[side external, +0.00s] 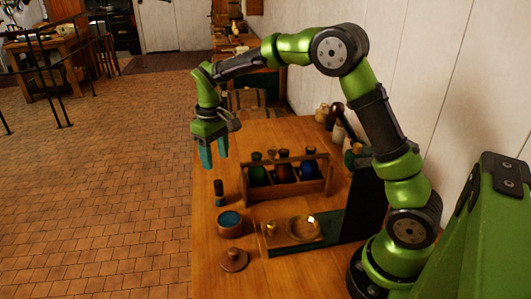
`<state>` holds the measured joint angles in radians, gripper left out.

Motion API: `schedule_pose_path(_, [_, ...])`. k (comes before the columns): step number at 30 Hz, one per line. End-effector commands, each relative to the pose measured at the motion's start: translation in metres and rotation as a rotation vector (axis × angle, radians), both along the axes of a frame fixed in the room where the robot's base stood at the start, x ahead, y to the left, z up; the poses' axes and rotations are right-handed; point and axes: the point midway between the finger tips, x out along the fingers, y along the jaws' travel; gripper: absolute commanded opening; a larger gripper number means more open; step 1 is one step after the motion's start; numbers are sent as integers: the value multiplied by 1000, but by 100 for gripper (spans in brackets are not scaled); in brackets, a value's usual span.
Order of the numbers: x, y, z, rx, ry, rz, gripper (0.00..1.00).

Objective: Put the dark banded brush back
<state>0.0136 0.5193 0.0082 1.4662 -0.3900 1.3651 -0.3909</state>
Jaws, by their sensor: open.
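A small dark upright piece with a bluish band (219,193) stands near the table's left edge; it may be the dark banded brush, but it is too small to be sure. My gripper (213,157) points down with its teal fingers apart and nothing between them. It appears above and behind the dark piece, apart from it. A wooden rack (285,190) holding green, dark reddish and blue bottles stands to the right of the dark piece. I cannot tell which place belongs to the brush.
A round pot with teal contents (230,219) stands in front of the dark piece, and a brown lid (234,261) lies nearer. A brass dish (303,228) is on a green-edged board at right. Several jars (322,113) stand by the wall. The table's left edge is close.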

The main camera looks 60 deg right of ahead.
Motion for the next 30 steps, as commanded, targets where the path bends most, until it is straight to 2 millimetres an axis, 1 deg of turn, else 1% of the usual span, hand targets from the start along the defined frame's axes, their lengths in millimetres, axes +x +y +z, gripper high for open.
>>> schedule_pose_path(5, [-5, 1, 18, 4, -15, -6, 54])
schedule_pose_path(8, [-19, 4, 39, 17, -60, -26, 54])
schedule_pose_path(11, [-46, 9, 67, 43, -133, -61, 54])
schedule_pose_path(12, [-60, 12, 77, 56, -166, -79, 54])
schedule_pose_path(14, [-81, 15, 91, 77, -217, -108, 54])
schedule_pose_path(15, [-96, 18, 98, 92, -251, -126, 54])
schedule_pose_path(17, [-117, 21, 108, 115, -301, -156, 54])
schedule_pose_path(18, [-132, 23, 112, 132, -335, -175, 54])
schedule_pose_path(20, [-153, 26, 117, 157, -385, -204, 54])
schedule_pose_path(21, [-167, 28, 118, 175, -417, -224, 54])
schedule_pose_path(24, [-197, 32, 116, 216, -487, -269, 54])
schedule_pose_path(27, [-219, 34, 111, 250, -540, -305, 54])
schedule_pose_path(30, [-231, 36, 106, 273, -573, -329, 54])
